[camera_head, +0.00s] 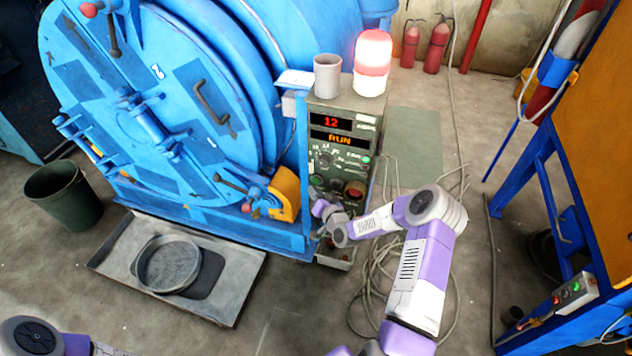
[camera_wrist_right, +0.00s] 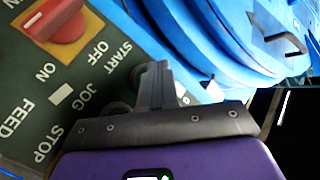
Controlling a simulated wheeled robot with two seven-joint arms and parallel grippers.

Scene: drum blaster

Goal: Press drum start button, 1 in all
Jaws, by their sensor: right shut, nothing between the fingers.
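The drum control box (camera_head: 340,130) stands beside the big blue drum, with its display showing "12" and "RUN". In the right wrist view its panel (camera_wrist_right: 60,95) carries START, STOP, JOG and FEED labels. A round button with some green (camera_wrist_right: 138,74), by the START label, is partly hidden behind the fingers. My right gripper (camera_head: 318,206) is at the lower left of the box front; it also shows in the right wrist view (camera_wrist_right: 154,70), shut and empty, with its tips at this button. Contact cannot be told. My left gripper is out of view.
A lit red beacon (camera_head: 372,62) and a grey cup (camera_head: 327,76) stand on the box. A red knob (camera_wrist_right: 55,22) sits on the panel. A metal tray (camera_head: 225,290) lies on the floor in front of the blue drum (camera_head: 150,110). Cables lie right of the box.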

